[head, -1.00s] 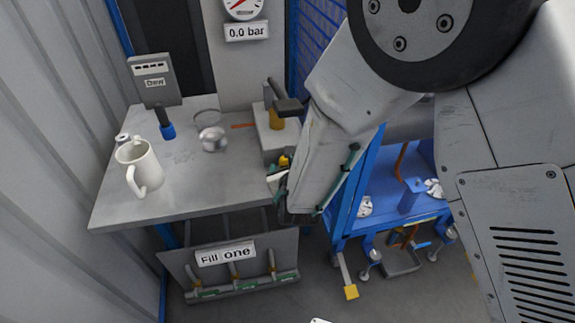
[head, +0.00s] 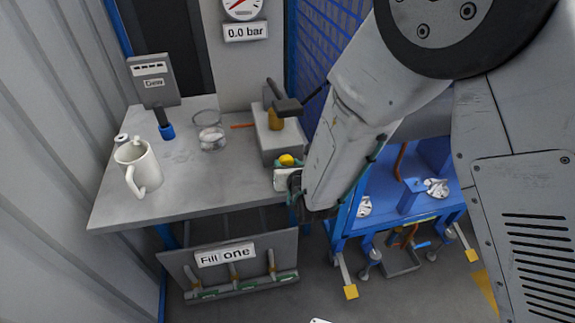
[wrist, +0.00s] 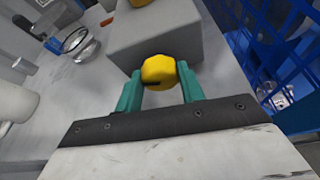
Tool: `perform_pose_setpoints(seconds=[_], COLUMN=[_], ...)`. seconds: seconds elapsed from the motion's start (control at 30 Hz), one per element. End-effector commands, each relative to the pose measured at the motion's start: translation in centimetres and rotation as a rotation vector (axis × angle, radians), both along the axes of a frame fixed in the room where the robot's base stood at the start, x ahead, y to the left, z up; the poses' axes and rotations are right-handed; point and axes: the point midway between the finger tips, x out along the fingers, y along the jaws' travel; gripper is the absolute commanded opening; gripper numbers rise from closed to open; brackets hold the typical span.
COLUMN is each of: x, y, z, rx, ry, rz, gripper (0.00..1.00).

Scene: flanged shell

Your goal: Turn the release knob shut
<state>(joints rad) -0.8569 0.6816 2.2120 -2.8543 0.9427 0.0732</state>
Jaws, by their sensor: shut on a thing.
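The release knob (wrist: 159,72) is yellow and faceted, with a dark slot-like mark, on the front of a grey block (wrist: 150,38) in the wrist view. In the head view the knob (head: 286,160) shows at the front of the same block (head: 279,140) on the bench. My gripper (wrist: 160,82) has its two green fingers on either side of the knob, shut on it. In the head view my gripper (head: 284,178) is partly hidden by my own wrist at the bench's right edge.
The grey bench (head: 190,195) carries a white mug (head: 139,168), a glass dish (head: 211,138) and a "Dew" meter (head: 153,82). A gauge (head: 242,8) above reads 0.0 bar. A blue cart (head: 385,205) stands close on the right.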

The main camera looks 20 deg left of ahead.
Motion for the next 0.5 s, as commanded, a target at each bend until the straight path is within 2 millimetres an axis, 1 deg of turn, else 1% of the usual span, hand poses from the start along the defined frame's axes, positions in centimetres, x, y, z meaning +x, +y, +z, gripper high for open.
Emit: perform_pose_setpoints(seconds=[0.2,0.23,0.3,0.5], x=[-0.01,-0.01,-0.01,-0.01], y=[0.0,0.0,0.0,0.0], z=[0.01,0.01,0.01,0.01], rx=[-0.001,-0.001,-0.002,-0.002], ry=[-0.001,-0.001,-0.001,-0.001], rz=[0.0,0.0,0.001,0.0], gripper=[0.16,0.44,0.6,0.6])
